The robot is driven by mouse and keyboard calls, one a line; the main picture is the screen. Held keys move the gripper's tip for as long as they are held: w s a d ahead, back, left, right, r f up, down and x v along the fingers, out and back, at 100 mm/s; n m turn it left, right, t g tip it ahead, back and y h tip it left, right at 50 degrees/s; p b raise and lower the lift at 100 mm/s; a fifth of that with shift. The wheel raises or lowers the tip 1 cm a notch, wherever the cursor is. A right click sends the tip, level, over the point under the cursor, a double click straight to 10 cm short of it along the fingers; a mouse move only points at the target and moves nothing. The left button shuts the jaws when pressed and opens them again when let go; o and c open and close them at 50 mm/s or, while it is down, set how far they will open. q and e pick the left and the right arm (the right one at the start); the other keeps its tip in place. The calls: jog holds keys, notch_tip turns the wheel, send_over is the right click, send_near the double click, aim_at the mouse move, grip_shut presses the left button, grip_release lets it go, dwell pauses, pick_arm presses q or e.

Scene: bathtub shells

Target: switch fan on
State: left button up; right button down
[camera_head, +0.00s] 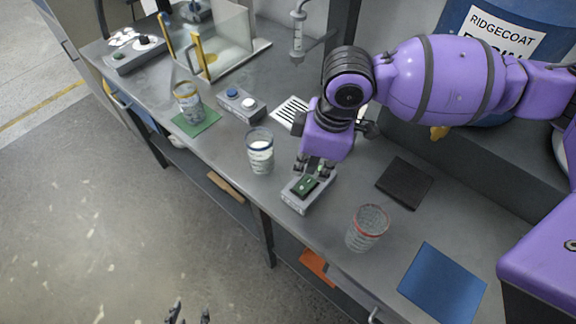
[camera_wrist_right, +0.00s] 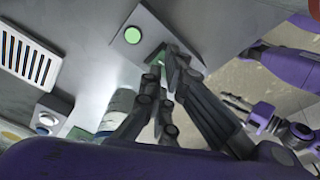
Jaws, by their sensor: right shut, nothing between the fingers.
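A small grey switch box (camera_head: 297,204) stands on the bench, with a dark green rocker (camera_head: 304,187) on top. My right gripper (camera_head: 315,167) is shut and empty, pointing down with its fingertips at the rocker. Contact cannot be told for sure. In the right wrist view, the box (camera_wrist_right: 150,22) shows a round green spot, and the right fingertips (camera_wrist_right: 172,60) cover part of the rocker. A slotted white vent (camera_head: 291,113) lies flat behind; whether a fan turns cannot be seen. My left gripper (camera_head: 188,314) shows at the bottom edge, its fingers apart, away from the bench.
Cups stand close by: one with white contents (camera_head: 260,152) left of the box, one red-rimmed (camera_head: 367,229) to the right. A two-button box (camera_head: 242,104), a black pad (camera_head: 404,183) and a blue mat (camera_head: 442,284) lie around. A blue drum (camera_head: 462,22) stands behind my right arm.

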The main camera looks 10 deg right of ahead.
aim_at(310, 181)
pick_arm(q)
jog(key=w+r+t+p, duration=0.1)
jog(key=w+r+p, duration=0.2)
jog(key=w+r, duration=0.2)
jog(key=shift+r+t, duration=0.3)
jog(key=shift+r, duration=0.65)
pick_arm(e)
notch_tip(310, 181, up, 5)
jog(key=shift+r, duration=0.1)
pick_arm(q)
jog(key=shift+s+f, duration=0.1)
pick_arm(e)
jog(key=shift+s, duration=0.1)
